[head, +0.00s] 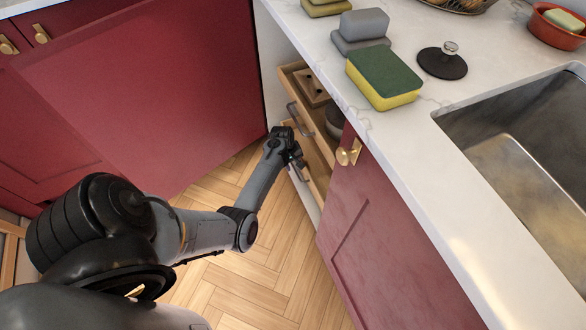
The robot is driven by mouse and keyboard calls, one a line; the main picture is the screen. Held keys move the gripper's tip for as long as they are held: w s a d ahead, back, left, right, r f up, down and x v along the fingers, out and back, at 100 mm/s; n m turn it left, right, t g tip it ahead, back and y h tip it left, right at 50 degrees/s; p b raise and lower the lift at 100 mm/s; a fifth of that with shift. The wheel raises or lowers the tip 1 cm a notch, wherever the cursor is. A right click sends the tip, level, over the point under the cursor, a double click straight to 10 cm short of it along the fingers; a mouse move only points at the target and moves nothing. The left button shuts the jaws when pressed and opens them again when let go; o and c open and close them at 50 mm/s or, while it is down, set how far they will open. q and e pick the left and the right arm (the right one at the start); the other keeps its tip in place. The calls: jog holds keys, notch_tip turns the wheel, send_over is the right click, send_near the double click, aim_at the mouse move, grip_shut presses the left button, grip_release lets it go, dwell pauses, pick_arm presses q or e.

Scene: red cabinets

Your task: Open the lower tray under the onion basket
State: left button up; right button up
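Inside the open cabinet, an upper wooden tray (290,82) with a grey bar handle (299,118) sits slightly out and holds a wooden box (311,88) and a dark rounded thing (334,122). Below it is a lower wooden tray (318,184), partly hidden by my arm and the cabinet door. My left gripper (297,158) is at the front of the lower tray, by its handle (300,174). The fingers are small and dark, so I cannot tell whether they are open or touch the handle. No onions are clearly visible. My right gripper is out of view.
A red door (385,215) with a brass knob (348,153) stands close right of the trays. Above is the white counter (430,130) with sponges (384,78), a black lid (442,62) and a sink (520,140). Wooden floor (265,255) is clear left of the trays.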

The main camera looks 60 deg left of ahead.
pick_arm(q)
jog(key=shift+f+b, duration=0.3)
jog(key=shift+f, duration=0.4)
jog(key=shift+w, duration=0.1)
grip_shut()
dwell(1.0)
